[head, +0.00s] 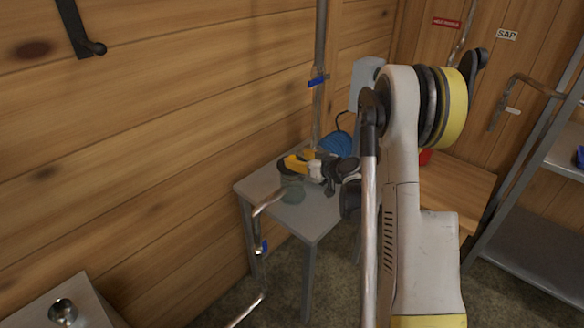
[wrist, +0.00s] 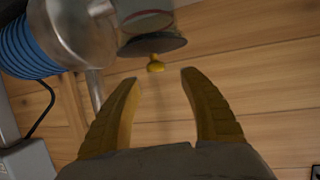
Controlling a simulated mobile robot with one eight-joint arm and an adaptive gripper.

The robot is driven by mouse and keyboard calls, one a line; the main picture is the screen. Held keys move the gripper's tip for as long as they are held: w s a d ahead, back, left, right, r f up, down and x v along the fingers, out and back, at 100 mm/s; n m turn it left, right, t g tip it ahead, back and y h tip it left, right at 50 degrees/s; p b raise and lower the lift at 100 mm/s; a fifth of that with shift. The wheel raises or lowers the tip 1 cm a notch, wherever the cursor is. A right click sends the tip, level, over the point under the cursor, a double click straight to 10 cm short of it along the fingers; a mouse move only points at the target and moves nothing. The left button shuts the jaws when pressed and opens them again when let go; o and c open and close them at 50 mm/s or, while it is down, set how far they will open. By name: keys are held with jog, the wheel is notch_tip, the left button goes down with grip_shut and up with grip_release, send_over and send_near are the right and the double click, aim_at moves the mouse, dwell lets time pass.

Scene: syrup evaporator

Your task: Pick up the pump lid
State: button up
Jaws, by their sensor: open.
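The fingers are apart and nothing is held; I cannot tell the depth left to the knob. In the head view my gripper (head: 285,163) is above the small grey table, over a pale translucent vessel (head: 291,191). The lid cannot be made out there.
The pump's blue ribbed body (head: 337,143) is behind my gripper; it also shows in the wrist view (wrist: 25,50). A bent metal pipe (head: 265,208) crosses the grey table's (head: 310,224) near left edge. A wooden wall is close on the left. A metal shelf (head: 528,250) stands at right.

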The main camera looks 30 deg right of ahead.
aim_at(292, 157)
jog(key=x, duration=0.1)
jog(key=b+x, duration=0.1)
jog(key=x, duration=0.1)
jog(key=f+b+x, duration=0.1)
jog(key=x, duration=0.1)
jog(key=shift+s+d, duration=0.1)
jog(key=shift+d, duration=0.15)
jog(key=shift+r, duration=0.1)
jog(key=shift+c, duration=0.6)
grip_shut()
